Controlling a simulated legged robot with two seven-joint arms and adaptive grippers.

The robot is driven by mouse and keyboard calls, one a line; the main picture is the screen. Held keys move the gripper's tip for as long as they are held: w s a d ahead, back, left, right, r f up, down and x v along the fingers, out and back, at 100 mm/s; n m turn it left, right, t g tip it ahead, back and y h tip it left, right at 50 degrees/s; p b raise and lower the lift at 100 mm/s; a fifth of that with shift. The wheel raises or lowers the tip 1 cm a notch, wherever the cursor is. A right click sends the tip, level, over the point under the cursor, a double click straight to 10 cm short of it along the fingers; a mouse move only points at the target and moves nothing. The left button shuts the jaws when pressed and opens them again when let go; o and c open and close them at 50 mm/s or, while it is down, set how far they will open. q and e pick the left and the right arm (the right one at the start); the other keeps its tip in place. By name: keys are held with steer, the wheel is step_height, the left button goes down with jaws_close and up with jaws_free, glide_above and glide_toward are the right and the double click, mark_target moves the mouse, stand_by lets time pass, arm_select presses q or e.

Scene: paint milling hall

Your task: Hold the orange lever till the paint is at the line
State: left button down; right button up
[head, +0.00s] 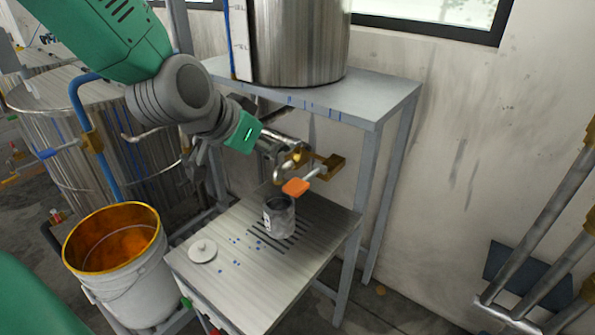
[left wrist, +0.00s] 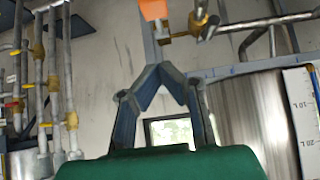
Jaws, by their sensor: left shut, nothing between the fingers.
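The orange lever (head: 296,187) sticks out from a brass valve (head: 330,166) under the steel tank. It also shows at the top edge of the left wrist view (left wrist: 154,8). A grey can (head: 279,217) stands upright on the slotted table below the lever and spout. The paint level and the line inside the can cannot be made out. My right gripper is not in view.
The steel tank (head: 300,45) stands on a grey shelf (head: 350,98) above the table (head: 235,285). A white lid (head: 203,250) and blue drops lie on the table. A bucket (head: 130,285) with an orange inside stands at the left. Pipes (head: 545,230) line the right wall.

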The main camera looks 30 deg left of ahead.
arm_select(q)
steer(key=shift+d, duration=0.2)
steer(key=p, duration=0.2)
glide_above(299, 182)
steer(key=s, duration=0.3)
steer(key=f, duration=0.6)
steer(key=shift+w+a+f, duration=0.15)
steer(key=shift+w+f, duration=0.1)
steer(key=shift+f, duration=0.15)
steer(key=f, duration=0.3)
steer(key=shift+w+f, duration=0.2)
steer(key=shift+w, duration=0.1)
steer(key=shift+f, duration=0.45)
